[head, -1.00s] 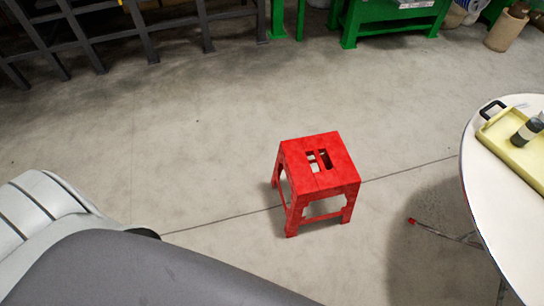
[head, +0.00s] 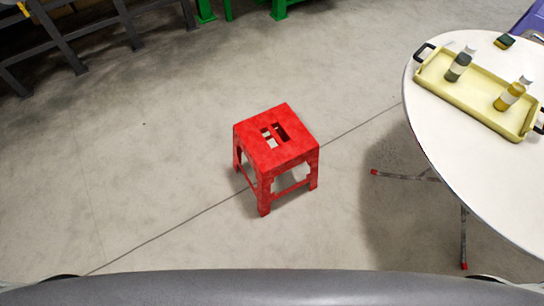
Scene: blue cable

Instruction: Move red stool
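The red stool (head: 262,151) stands upright on the concrete floor, near the middle of the head view. It has a square seat with slots cut in its top and several legs. Neither of my grippers shows in the head view, and nothing touches the stool.
A round white table (head: 465,173) stands at the right, with its red-tipped legs (head: 405,173) reaching toward the stool. On it is a yellow tray (head: 465,97) with bottles. Dark metal frames (head: 62,48) and green legs (head: 205,10) line the back. Floor left of the stool is clear.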

